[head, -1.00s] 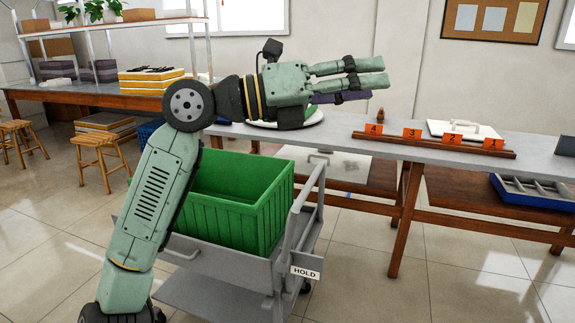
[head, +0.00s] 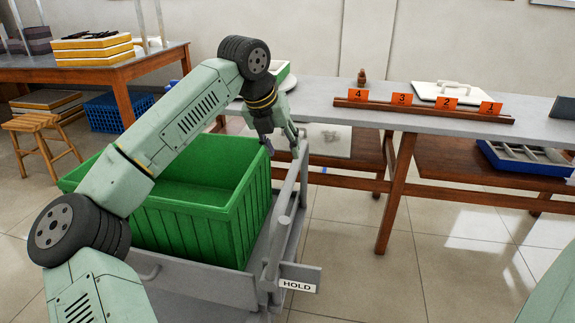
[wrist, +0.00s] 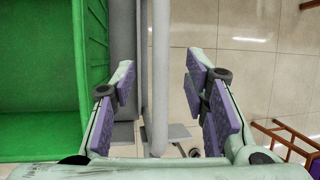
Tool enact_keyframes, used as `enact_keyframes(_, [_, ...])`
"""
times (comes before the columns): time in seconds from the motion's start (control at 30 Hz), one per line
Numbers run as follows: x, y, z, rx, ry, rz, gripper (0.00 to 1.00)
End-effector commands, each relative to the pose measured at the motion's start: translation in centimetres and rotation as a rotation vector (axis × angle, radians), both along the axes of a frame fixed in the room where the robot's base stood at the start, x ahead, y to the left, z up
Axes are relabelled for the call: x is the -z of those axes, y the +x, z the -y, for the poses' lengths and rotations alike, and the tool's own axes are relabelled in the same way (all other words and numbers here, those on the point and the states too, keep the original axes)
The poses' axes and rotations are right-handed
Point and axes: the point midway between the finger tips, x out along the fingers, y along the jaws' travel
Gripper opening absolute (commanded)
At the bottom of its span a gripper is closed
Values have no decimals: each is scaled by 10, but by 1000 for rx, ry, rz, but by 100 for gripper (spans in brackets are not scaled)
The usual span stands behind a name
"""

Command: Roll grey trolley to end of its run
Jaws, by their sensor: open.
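The grey trolley (head: 205,283) stands on the tiled floor in front of the benches, with a green crate (head: 180,222) on it. Its grey handle rail (head: 285,213) runs along its right side, with a "HOLD" sign (head: 297,285) at the near end. My gripper (head: 283,152) points down at the far end of that rail. In the wrist view, my gripper (wrist: 165,95) is open, with purple finger pads either side of a grey rail bar (wrist: 160,70). I cannot tell whether the fingers touch the bar. The trolley's wheels are mostly hidden.
A grey bench (head: 335,92) with orange numbered tags (head: 402,99) stands behind the trolley. A blue tray (head: 525,160) rests on its lower shelf. A wooden stool (head: 40,140) and blue crate (head: 112,112) are at left. Tiled floor (head: 350,250) is clear at right.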

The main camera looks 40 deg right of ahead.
Motion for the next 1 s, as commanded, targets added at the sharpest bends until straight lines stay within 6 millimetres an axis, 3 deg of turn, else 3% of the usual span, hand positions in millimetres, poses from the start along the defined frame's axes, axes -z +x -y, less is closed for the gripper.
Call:
enact_keyframes(0.2, [39, 3, 18, 5, -1, -5, 41])
enact_keyframes(0.43, [69, 7, 32, 4, -3, -4, 41])
enact_keyframes(0.87, [79, 9, 36, 3, -5, -1, 41])
enact_keyframes(1.0, [79, 9, 36, 3, -5, -1, 32])
